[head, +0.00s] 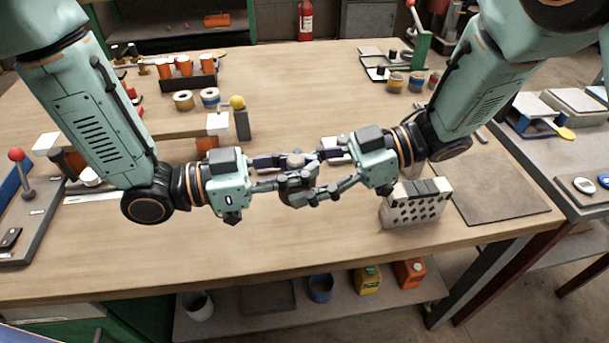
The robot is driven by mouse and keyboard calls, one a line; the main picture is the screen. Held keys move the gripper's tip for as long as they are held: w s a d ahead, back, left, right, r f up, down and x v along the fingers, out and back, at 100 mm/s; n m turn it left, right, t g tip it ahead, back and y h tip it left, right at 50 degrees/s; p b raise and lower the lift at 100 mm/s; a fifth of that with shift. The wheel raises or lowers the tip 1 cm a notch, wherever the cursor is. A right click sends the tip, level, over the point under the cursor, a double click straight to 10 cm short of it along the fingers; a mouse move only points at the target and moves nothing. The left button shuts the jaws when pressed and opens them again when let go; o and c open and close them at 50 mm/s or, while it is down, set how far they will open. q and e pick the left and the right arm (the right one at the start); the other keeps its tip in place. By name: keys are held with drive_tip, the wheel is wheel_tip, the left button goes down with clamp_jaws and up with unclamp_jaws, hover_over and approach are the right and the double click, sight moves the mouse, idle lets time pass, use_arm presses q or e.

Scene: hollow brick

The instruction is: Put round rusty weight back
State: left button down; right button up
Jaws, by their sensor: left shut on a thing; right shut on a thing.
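My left gripper (281,180) and my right gripper (323,178) meet above the middle of the table. Both are shut on a dark, roundish piece (296,190) between their fingers, which I take for the round weight. The fingers hide much of it, and rust cannot be made out at this size. A pale grey hollow brick (412,205) with rows of dark holes stands on the table below and right of my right gripper.
The wooden table (270,255) is clear in front of the grippers. A flat dark plate (498,188) lies right of the brick. A yellow-knobbed post (240,117), tape rolls (184,99) and a rack of orange cups (188,80) stand behind the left arm.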

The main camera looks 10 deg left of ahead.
use_arm(q)
drive_tip(key=shift+r, duration=0.15)
use_arm(e)
clamp_jaws()
use_arm(q)
drive_tip(key=c, duration=1.1)
unclamp_jaws()
use_arm(e)
drive_tip(key=shift+r, duration=0.1)
drive_tip(key=shift+w, duration=0.1)
use_arm(q)
drive_tip(key=shift+v, duration=5.95)
